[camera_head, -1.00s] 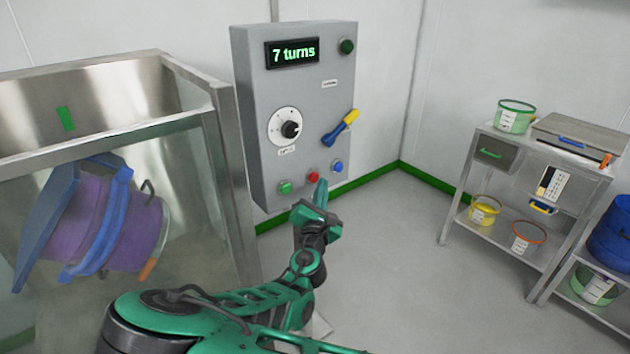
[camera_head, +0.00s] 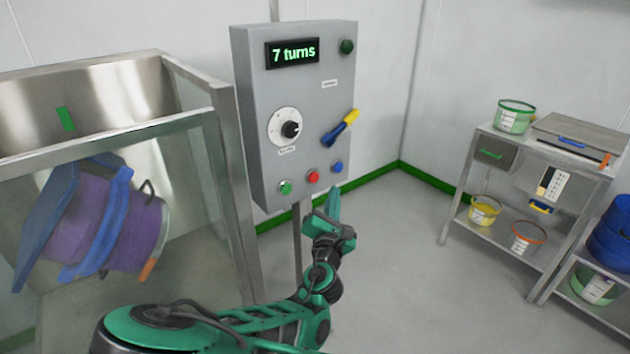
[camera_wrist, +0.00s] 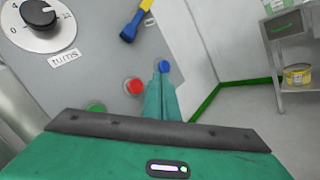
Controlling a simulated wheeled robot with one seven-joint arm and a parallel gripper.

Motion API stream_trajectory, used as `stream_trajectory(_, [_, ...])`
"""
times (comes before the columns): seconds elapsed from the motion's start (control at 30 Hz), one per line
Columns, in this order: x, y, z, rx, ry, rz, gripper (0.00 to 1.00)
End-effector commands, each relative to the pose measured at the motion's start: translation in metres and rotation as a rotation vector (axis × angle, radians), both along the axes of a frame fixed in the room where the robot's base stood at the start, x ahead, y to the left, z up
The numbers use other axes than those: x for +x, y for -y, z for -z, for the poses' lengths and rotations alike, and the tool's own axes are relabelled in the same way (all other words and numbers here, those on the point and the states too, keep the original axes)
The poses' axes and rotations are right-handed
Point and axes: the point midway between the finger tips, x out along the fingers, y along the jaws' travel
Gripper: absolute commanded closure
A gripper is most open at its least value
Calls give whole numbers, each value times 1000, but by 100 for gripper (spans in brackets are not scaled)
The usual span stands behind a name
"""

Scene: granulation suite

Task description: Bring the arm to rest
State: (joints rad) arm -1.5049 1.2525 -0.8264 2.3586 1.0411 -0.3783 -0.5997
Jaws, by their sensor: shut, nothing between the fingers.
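My green arm reaches up from the bottom of the head view, bent at the elbow. My gripper (camera_head: 333,203) is shut and empty, its fingers pointing up, just below the grey control box (camera_head: 246,130). In the wrist view the shut fingers (camera_wrist: 160,88) show in front of the box's lower edge. The blue button (camera_wrist: 164,66) appears just beyond their tips, and the red button (camera_wrist: 134,86) is to their left. In the head view there seems to be a small gap between the fingertips and the box; I cannot tell its depth.
A glass-fronted steel enclosure (camera_head: 215,150) with a purple drum (camera_head: 130,225) stands at left, near my arm. The box has a dial (camera_head: 290,129), a blue-yellow lever (camera_head: 340,128) and a display reading "7 turns" (camera_head: 292,52). A steel shelf (camera_head: 560,185) stands right. The floor between is clear.

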Motion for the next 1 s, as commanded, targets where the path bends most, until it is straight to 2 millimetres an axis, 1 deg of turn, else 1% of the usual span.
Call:
stream_trajectory(0.37, [0,0,0,0,0,1,100])
stream_trajectory(0.47, [2,10,0,23,-4,26,100])
stream_trajectory(0.57, [4,42,0,91,-16,103,100])
stream_trajectory(0.6, [5,61,1,133,-23,150,100])
stream_trajectory(0.67, [4,92,3,208,-34,232,100])
stream_trajectory(0.7, [2,115,5,262,-41,293,100])
stream_trajectory(0.73, [-1,132,7,304,-44,340,100])
stream_trajectory(0.77, [-4,148,10,346,-50,385,100])
stream_trajectory(0.8, [-9,169,12,398,-53,445,100])
stream_trajectory(0.87, [-18,197,18,479,-60,534,100])
stream_trajectory(0.9, [-25,215,21,531,-63,593,100])
stream_trajectory(1.0, [-46,255,30,661,-67,735,100])
